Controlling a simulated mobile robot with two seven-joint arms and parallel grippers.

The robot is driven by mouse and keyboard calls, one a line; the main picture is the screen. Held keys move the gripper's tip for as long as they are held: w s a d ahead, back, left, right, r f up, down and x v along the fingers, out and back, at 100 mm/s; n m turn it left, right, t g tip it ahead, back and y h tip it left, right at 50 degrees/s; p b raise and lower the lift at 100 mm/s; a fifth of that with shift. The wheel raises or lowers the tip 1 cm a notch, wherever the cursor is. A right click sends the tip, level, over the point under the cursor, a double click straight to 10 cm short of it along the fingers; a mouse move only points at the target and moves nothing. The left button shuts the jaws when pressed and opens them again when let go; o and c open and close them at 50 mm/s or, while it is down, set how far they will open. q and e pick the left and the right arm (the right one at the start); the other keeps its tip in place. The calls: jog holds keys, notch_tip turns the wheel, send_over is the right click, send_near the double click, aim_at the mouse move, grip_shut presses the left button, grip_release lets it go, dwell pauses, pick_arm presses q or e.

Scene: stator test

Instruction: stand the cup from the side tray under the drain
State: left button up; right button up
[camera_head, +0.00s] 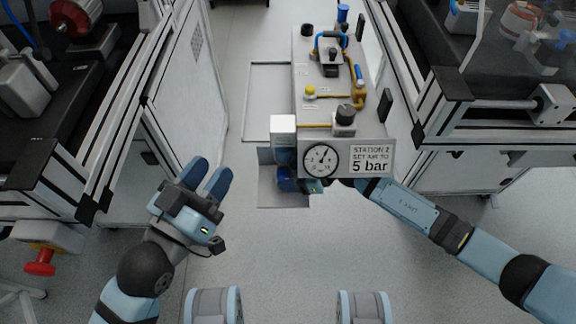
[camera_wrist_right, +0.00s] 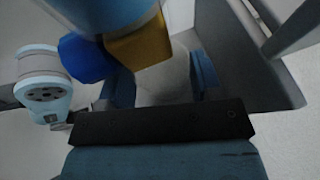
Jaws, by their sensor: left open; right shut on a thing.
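My right gripper (camera_head: 296,184) reaches in from the right below the front of the station, partly hidden by the gauge panel. In the wrist view its blue fingers are shut on a pale grey cup (camera_wrist_right: 165,82). A brass fitting (camera_wrist_right: 142,45), seemingly the drain, hangs from the pale blue bowl (camera_wrist_right: 105,12) close above the cup and hides part of it. I cannot tell whether the cup touches the surface below. The cup cannot be made out in the head view. The side tray (camera_head: 268,82) left of the station looks empty. My left gripper (camera_head: 209,175) is open and empty.
The gauge panel (camera_head: 375,160) reads "5 bar" and overhangs the right hand. A grey plate (camera_head: 272,199) lies under the filter unit (camera_head: 284,128). A blue knob (camera_wrist_right: 84,58) sits beside the brass fitting.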

jog(key=shift+d, duration=0.1)
jog(key=shift+s, duration=0.1)
jog(key=shift+f, duration=0.15)
jog(key=o, duration=1)
